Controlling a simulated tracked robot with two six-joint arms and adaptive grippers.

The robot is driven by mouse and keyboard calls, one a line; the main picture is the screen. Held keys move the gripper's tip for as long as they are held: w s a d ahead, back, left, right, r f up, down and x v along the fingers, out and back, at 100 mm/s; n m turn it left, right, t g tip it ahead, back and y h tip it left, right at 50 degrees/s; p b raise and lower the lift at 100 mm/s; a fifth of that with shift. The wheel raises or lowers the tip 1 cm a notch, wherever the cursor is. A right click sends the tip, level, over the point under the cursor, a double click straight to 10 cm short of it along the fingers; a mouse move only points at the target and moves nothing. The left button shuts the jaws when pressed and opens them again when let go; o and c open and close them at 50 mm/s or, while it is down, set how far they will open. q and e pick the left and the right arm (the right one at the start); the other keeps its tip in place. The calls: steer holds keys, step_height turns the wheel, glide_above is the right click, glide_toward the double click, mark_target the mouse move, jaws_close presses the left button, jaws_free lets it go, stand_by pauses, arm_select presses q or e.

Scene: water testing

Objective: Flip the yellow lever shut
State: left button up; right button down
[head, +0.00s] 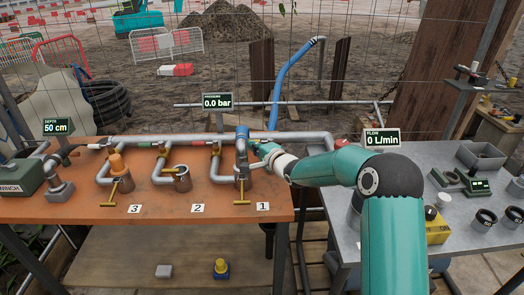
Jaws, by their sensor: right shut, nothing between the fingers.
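My right gripper (260,153) is shut and empty. It is at the pipework above station 1, just right of the blue upright fitting (242,142); I cannot tell whether it touches it. Yellow-brass T-shaped handles stand at station 1 (241,201), station 2 (173,171) and station 3 (113,191). Small yellowish parts also show on the upper valves, including one left of the blue fitting (216,148). I cannot tell which is the task's lever or its exact position. My left gripper is not in view.
Displays read 0.0 bar (217,101), 0 L/min (382,138) and 50 cm (58,126). The pipework stands on an orange-brown bench (80,210) with number cards. A blue hose (287,80) rises behind. A grey table (460,235) with loose parts is at right. The bench's front strip is clear.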

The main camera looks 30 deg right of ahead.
steer(key=shift+r, duration=0.15)
steer(key=s+r, duration=0.2)
steer(key=s, duration=0.9)
steer(key=shift+s+a, duration=0.15)
steer(key=shift+s, duration=0.25)
